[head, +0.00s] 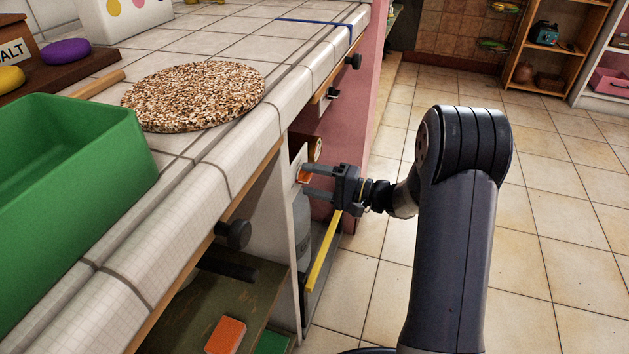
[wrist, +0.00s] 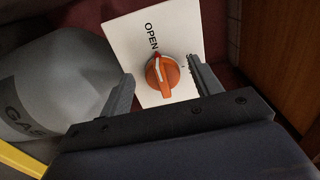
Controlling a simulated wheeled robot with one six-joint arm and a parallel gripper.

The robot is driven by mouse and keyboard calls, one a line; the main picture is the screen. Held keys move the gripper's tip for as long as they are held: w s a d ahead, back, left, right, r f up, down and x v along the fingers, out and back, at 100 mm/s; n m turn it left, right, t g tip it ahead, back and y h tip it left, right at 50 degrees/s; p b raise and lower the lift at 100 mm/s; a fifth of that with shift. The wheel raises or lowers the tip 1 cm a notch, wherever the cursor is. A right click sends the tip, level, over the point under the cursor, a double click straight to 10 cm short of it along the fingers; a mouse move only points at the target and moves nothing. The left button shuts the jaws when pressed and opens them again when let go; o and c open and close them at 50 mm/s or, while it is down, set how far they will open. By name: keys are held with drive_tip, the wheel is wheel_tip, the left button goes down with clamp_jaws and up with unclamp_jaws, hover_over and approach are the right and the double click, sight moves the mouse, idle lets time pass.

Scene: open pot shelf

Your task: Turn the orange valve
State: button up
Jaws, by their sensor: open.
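The orange valve (wrist: 162,75) is a round knob with a raised grip bar on a white plate (wrist: 178,28) marked "OPEN". Part of a second word shows on the plate, mostly hidden behind the knob and a finger. My gripper (wrist: 161,88) is open in the wrist view, one finger on each side of the knob, with gaps between. In the head view my gripper (head: 305,182) reaches left under the counter, and the orange valve (head: 304,174) shows small at its fingertips. I cannot tell whether the fingers are level with the knob in depth.
A grey gas bottle (wrist: 50,85) stands left of the plate; a yellow bar (head: 323,262) runs low in front of it. The tiled counter (head: 215,165) overhangs, with dark knobs on its front. A green bin (head: 70,190) stands on top. The floor at right is open.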

drive_tip(key=p+v, duration=0.3)
drive_tip(key=v, duration=0.7)
drive_tip(key=shift+s+d, duration=0.15)
drive_tip(key=shift+d, duration=0.2)
drive_tip(key=b+x, duration=0.3)
drive_tip(key=x, duration=0.7)
drive_tip(key=shift+w+a, duration=0.2)
drive_tip(key=shift+a, duration=0.15)
drive_tip(key=shift+d, duration=0.1)
